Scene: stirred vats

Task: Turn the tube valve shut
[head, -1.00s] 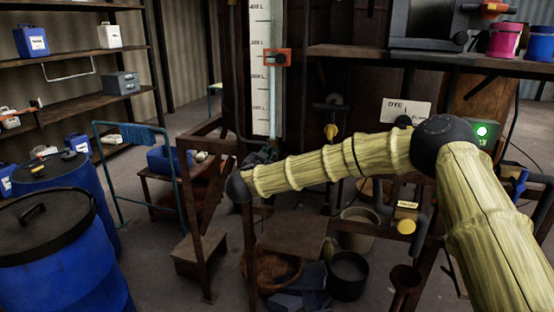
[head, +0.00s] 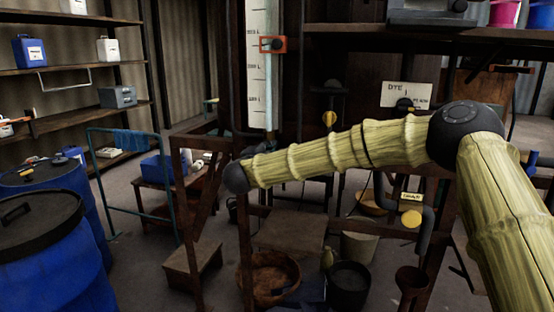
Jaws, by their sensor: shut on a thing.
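The sight tube (head: 270,80) with its white scale (head: 257,60) stands upright in the centre of the head view. An orange marker (head: 273,45) is clamped on it. My arm crosses in front of the tube's lower end. Its dark wrist joint (head: 236,177) is just left of and below that end. My gripper does not show; it seems hidden behind the wrist and forearm. I cannot make out the tube valve, or what the gripper is doing at it. A yellow knob (head: 411,218) with a small tag (head: 411,197) sits on a pipe to the right, apart from the tube.
Another yellow knob (head: 329,118) is behind my arm. A wooden step (head: 191,262), a round basin (head: 268,278) and a dark bucket (head: 348,284) stand on the floor below. Blue barrels (head: 60,255) and a teal rail (head: 106,185) are at left. A shelf (head: 430,32) crosses the upper right.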

